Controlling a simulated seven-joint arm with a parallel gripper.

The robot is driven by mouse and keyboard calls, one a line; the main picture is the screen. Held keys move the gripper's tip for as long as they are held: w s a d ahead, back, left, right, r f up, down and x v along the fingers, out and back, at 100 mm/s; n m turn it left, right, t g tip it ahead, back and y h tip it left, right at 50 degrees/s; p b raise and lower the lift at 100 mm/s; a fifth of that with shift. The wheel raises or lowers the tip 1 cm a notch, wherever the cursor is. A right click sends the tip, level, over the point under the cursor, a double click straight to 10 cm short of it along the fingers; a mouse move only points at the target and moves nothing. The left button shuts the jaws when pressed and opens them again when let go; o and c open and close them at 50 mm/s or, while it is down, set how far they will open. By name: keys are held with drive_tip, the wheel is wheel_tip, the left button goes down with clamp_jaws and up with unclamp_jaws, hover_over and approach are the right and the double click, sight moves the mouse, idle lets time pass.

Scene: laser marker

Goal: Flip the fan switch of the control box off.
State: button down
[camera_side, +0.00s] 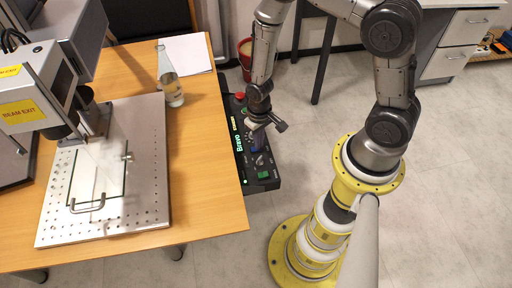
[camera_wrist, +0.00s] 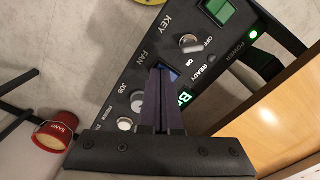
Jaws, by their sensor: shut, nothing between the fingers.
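The black control box (camera_side: 264,184) sits beside the table's right edge in the side view. It fills much of the wrist view (camera_wrist: 130,78), with its panel labels readable. My gripper (camera_side: 253,130) is over the middle of the box. In the wrist view my gripper (camera_wrist: 163,72) is shut and empty, with its tips right at the blue fan switch (camera_wrist: 174,74), near the FAN label. The fingers hide most of the switch. I cannot tell whether they touch it or which way it is flipped.
A green power switch (camera_wrist: 219,11) and a key knob (camera_wrist: 189,43) flank the fan switch, with round buttons (camera_wrist: 137,100) on the other side. In the side view the wooden table (camera_side: 205,170) carries a laser marker (camera_side: 35,85), a metal plate (camera_side: 150,190) and a bottle (camera_side: 170,85).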

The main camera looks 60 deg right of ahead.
drive_tip(key=shift+f, duration=0.2)
drive_tip(key=shift+r, duration=3.55)
